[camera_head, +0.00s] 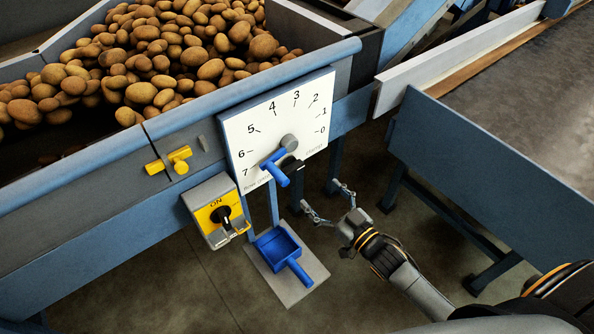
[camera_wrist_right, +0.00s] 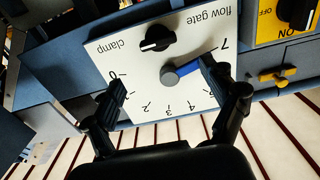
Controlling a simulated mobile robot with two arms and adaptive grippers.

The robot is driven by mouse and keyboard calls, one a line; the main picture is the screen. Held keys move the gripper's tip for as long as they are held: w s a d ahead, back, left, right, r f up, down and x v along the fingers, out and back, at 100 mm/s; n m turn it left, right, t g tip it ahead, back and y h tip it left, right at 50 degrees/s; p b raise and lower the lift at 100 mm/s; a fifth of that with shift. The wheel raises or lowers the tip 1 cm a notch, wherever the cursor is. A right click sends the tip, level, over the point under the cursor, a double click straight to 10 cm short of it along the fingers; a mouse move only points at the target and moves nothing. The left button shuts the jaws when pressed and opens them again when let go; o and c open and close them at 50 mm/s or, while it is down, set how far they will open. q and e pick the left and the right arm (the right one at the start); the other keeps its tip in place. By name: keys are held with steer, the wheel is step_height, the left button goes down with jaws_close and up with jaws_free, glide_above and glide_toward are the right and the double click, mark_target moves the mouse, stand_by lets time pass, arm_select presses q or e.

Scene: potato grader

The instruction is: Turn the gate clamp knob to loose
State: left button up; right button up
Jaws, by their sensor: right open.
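The black clamp knob (camera_head: 292,166) sits low on the white flow gate dial plate (camera_head: 310,105), partly behind the blue lever (camera_head: 276,167). In the right wrist view the knob (camera_wrist_right: 156,38) shows clearly beside the word "clamp", with a pale mark on it; I cannot read its setting. The lever turns on a grey hub (camera_wrist_right: 170,77) and points near 7. My right gripper (camera_head: 323,197) is open and empty, below and right of the knob. In the wrist view its fingers (camera_wrist_right: 162,93) are spread before the plate, one overlapping the lever's end. My left gripper is not in view.
A hopper of potatoes (camera_head: 150,60) stands above the dial. A yellow ON switch box (camera_head: 217,212) and a yellow handle (camera_head: 168,160) are to the left. A blue scoop (camera_head: 279,249) lies below. A blue-sided conveyor (camera_head: 480,150) stands at right, with open floor between.

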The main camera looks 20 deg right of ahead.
mark_target(296, 170)
steer(key=x, duration=0.9)
steer(key=shift+w+f, duration=0.1)
steer(key=shift+w, duration=0.2)
steer(key=shift+w+a, duration=0.2)
steer(key=shift+w, duration=0.25)
steer(key=c, duration=1.1)
steer(key=shift+c, duration=0.2)
